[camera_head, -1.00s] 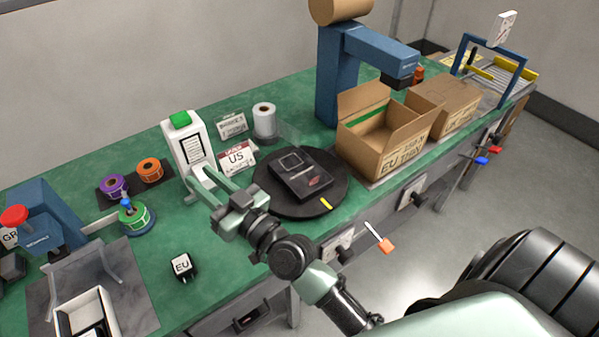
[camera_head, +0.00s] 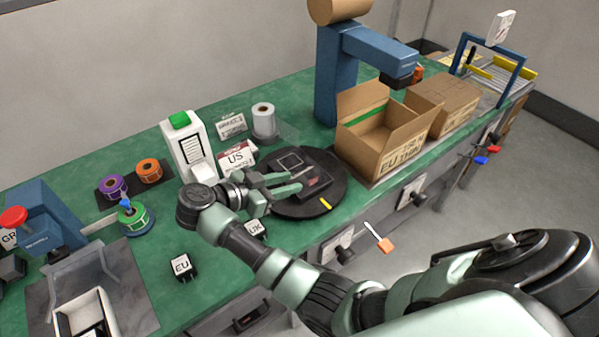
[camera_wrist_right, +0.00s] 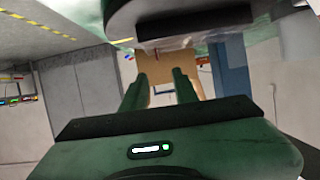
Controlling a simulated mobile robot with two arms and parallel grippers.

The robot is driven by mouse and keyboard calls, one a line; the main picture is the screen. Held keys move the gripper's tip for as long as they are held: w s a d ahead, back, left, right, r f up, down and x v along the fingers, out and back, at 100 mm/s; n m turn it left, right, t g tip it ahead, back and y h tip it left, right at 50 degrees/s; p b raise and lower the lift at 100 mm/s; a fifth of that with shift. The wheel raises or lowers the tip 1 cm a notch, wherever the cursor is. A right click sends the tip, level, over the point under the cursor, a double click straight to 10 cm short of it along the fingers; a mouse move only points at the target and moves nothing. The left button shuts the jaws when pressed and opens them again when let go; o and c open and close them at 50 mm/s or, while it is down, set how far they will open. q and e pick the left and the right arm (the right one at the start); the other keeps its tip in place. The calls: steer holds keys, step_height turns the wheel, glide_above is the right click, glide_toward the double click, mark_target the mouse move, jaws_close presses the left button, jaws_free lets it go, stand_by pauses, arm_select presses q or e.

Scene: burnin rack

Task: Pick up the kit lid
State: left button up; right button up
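A flat dark kit box (camera_head: 318,184) lies on the round black turntable (camera_head: 335,199) in the head view, with a square-outlined piece (camera_head: 290,162) at its back left. I cannot tell which piece is the kit lid. My right gripper (camera_head: 296,183) reaches in from the left, its fingers pointing right over the turntable and hiding part of the box. The right wrist view shows its two green fingers (camera_wrist_right: 160,88) apart with nothing between them. A dark round edge, likely the turntable (camera_wrist_right: 185,18), shows at the top there. My left gripper is not in view.
An open cardboard box (camera_head: 385,135) stands right of the turntable. A white bottle with a green cap (camera_head: 187,145), a US card (camera_head: 238,158) and a white roll (camera_head: 264,120) stand behind. EU (camera_head: 181,268) and UK (camera_head: 256,230) adapters lie in front.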

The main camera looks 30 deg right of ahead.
mark_target(306, 188)
steer(key=shift+s+d+f, duration=0.1)
steer(key=shift+s+f, duration=0.1)
steer(key=shift+d+f, duration=0.1)
steer(key=shift+d, duration=0.25)
steer(key=p+x, duration=0.1)
steer(key=x, duration=0.4)
steer(key=shift+w+d+f, duration=0.2)
steer(key=shift+d+f, duration=0.05)
steer(key=shift+d+f+p, duration=0.3)
steer(key=shift+d, duration=0.2)
jaws_close()
stand_by(0.4)
